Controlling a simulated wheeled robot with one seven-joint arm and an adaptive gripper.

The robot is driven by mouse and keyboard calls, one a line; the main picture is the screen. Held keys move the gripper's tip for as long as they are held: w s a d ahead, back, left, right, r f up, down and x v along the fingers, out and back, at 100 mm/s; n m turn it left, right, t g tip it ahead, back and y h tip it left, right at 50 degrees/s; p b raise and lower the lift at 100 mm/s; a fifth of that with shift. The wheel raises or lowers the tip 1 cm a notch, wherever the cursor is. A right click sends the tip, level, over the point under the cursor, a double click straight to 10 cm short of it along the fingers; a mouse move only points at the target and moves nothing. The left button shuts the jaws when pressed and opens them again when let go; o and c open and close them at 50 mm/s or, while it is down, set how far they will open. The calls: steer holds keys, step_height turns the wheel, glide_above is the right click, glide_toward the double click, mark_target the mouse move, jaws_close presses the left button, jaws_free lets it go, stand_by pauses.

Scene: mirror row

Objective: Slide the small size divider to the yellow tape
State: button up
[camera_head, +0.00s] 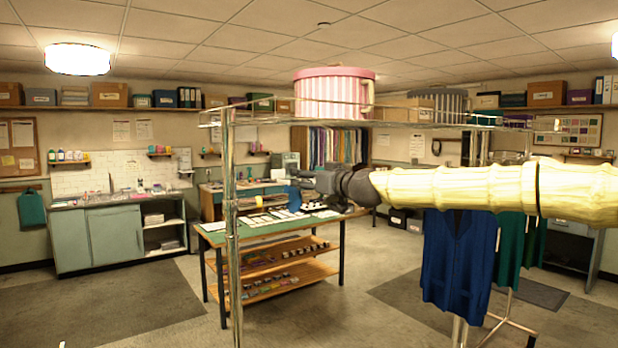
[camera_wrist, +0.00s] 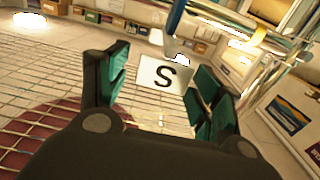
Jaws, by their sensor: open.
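The small size divider (camera_wrist: 163,75) is a white card with a black S. In the wrist view it shows between the two green-padded fingers of my gripper (camera_wrist: 161,66), which are spread apart with gaps on both sides. A blue strip (camera_wrist: 176,14) rises above the card. In the head view my dark gripper (camera_head: 308,183) reaches left at the end of my arm, below the wire shelf. The divider cannot be made out there.
A wire shelf (camera_head: 390,122) on metal posts carries a pink striped hat box (camera_head: 333,92). Blue (camera_head: 458,262) and green (camera_head: 510,240) garments hang at the right. A worktable (camera_head: 262,229) stands behind. A shiny metal rail (camera_wrist: 225,25) crosses the upper right wrist view.

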jaws_close()
steer(key=s+a+b, duration=0.4)
steer(key=s+a, duration=0.3)
steer(key=a, duration=0.2)
steer(key=shift+a, duration=0.25)
jaws_free()
steer(key=v, duration=1.2)
